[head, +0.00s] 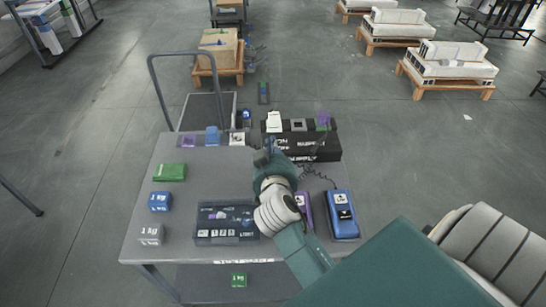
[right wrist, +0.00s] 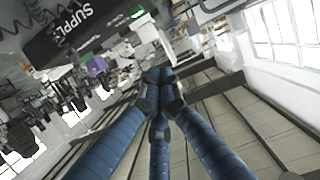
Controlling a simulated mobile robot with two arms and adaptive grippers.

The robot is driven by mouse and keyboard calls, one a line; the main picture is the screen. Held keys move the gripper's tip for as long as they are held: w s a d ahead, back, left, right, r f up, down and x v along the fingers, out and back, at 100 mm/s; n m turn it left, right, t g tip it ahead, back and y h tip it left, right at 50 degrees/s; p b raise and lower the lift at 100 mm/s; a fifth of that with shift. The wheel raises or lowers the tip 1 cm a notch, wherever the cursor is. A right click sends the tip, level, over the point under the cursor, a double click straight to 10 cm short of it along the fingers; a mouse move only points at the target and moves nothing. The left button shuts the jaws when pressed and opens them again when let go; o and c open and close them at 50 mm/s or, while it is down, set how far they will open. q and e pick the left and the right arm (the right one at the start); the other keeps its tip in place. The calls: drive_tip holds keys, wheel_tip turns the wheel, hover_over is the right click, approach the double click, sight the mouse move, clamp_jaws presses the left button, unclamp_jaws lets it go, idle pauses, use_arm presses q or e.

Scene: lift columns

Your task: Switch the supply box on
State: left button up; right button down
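The supply box (head: 318,147) is a long black box at the back right of the table, with lettering on its front. On its top are a white piece (head: 274,122), a grey piece (head: 298,124) and a purple piece (head: 323,121). In the right wrist view the box (right wrist: 85,25) shows its "SUPPLY" lettering at upper left, near a purple patch (right wrist: 97,64). My right gripper (head: 267,151) is in front of the box's left end; contact cannot be told. Its blue fingers (right wrist: 158,76) meet at the tips with nothing visible between them. The switch state is not readable. My left gripper is out of view.
On the grey table (head: 205,170) stand a green box (head: 170,172), a blue box (head: 160,201), a grey box (head: 151,235), a dark labelled case (head: 227,221) and a blue meter (head: 342,214). Dark cables lie between meter and supply box. The table's middle left is clear.

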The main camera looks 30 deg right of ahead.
drive_tip(key=r+b+v, duration=0.1)
drive_tip(key=v, duration=0.6)
drive_tip(key=shift+r, duration=0.1)
drive_tip(key=shift+a, duration=0.1)
